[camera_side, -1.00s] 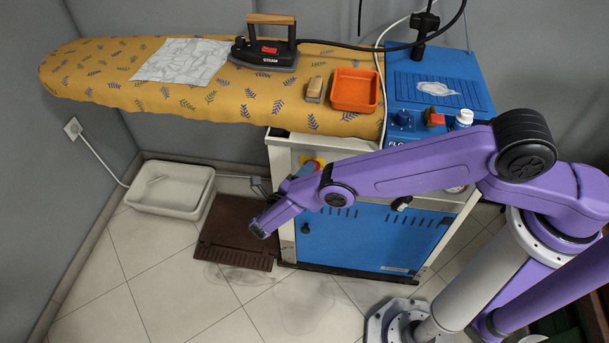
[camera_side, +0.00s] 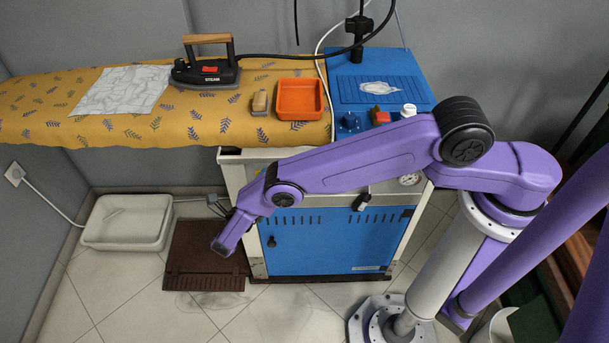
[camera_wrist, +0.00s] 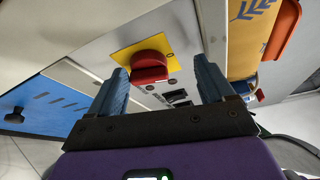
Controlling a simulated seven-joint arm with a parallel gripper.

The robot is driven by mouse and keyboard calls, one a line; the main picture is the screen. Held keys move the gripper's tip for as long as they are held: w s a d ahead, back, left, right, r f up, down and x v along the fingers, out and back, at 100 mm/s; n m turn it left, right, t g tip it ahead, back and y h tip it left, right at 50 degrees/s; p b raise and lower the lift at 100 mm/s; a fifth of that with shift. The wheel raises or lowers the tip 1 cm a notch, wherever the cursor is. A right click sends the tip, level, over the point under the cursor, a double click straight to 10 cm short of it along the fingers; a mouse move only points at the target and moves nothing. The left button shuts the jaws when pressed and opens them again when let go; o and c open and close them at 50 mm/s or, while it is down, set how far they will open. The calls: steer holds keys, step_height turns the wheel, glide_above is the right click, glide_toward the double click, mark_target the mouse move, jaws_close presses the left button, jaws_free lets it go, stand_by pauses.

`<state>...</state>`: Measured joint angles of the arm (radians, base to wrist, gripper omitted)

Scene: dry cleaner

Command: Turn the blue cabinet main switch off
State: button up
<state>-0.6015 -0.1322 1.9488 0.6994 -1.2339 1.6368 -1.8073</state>
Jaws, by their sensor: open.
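The main switch is a red rotary knob (camera_wrist: 150,70) on a yellow plate (camera_wrist: 134,55), on the white upper front panel of the blue cabinet (camera_side: 325,245). My gripper (camera_wrist: 162,78) is open in the wrist view. Its two blue-grey fingers stand apart, one on each side of the knob in the picture. The knob lies nearer the left finger; I see no clear contact, and the depth gap cannot be told. In the side view my purple arm hides the switch and most of the gripper. The knob's on or off position cannot be read.
The ironing board (camera_side: 155,132) carries an iron (camera_side: 206,73), a cloth (camera_side: 119,90), a brush (camera_side: 259,102) and an orange tray (camera_side: 299,101). A black latch (camera_side: 362,201) and gauge (camera_side: 409,180) are on the cabinet front. A white basin (camera_side: 128,222) and brown mat (camera_side: 203,262) lie on the floor.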

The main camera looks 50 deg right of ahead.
steer(key=s+d+r, duration=0.2)
steer(key=s+r, duration=0.3)
steer(key=s, duration=0.1)
steer(key=s+d+r, duration=0.2)
steer(key=s+r, duration=0.4)
steer(key=s, duration=0.1)
steer(key=shift+s+d+r, duration=0.15)
steer(key=shift+d+r, duration=0.1)
stand_by(0.5)
steer(key=shift+a+f, duration=0.15)
steer(key=c, duration=0.7)
steer(key=shift+o, duration=0.2)
steer(key=a+f+m+t+y, duration=0.3)
steer(key=a+f+m+t, duration=0.3)
steer(key=a+f+m, duration=1)
steer(key=w+d+r+m, duration=0.1)
steer(key=w+d+r, duration=0.2)
steer(key=w+d, duration=0.9)
steer(key=shift+d+m, duration=0.4)
steer(key=shift+d, duration=0.05)
